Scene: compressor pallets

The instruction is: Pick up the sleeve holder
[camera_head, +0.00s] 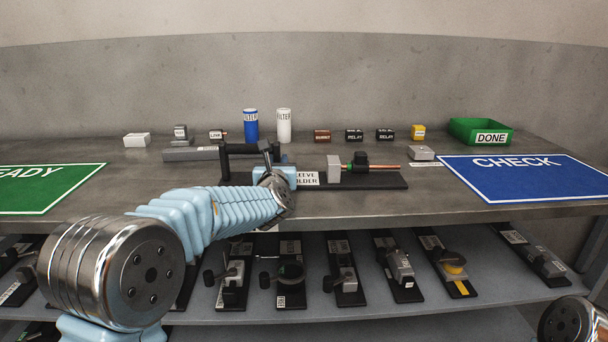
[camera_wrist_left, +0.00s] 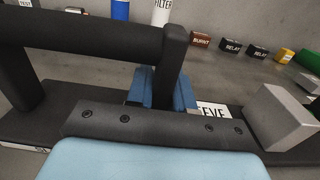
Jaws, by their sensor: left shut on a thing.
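The sleeve holder is a long black base plate (camera_head: 385,181) lying on the grey table, with a label reading "SLEEVE HOLDER", a grey block (camera_head: 334,169), and a black handle bar (camera_head: 240,149) on posts at its left. It also shows in the left wrist view, where the handle bar (camera_wrist_left: 80,36) crosses the upper left. My left gripper (camera_head: 276,172) is at the handle's right post, and its blue fingers (camera_wrist_left: 163,88) are shut on the handle there. The wrist partly hides the plate's middle. The plate appears to rest on the table. My right gripper is out of view.
A blue filter (camera_head: 251,126), a white filter (camera_head: 284,126) and several small labelled blocks stand behind. A green DONE bin (camera_head: 480,131) and a blue CHECK mat (camera_head: 528,177) are right; a green READY mat (camera_head: 45,188) is left. Several black holders fill the lower shelf (camera_head: 430,309).

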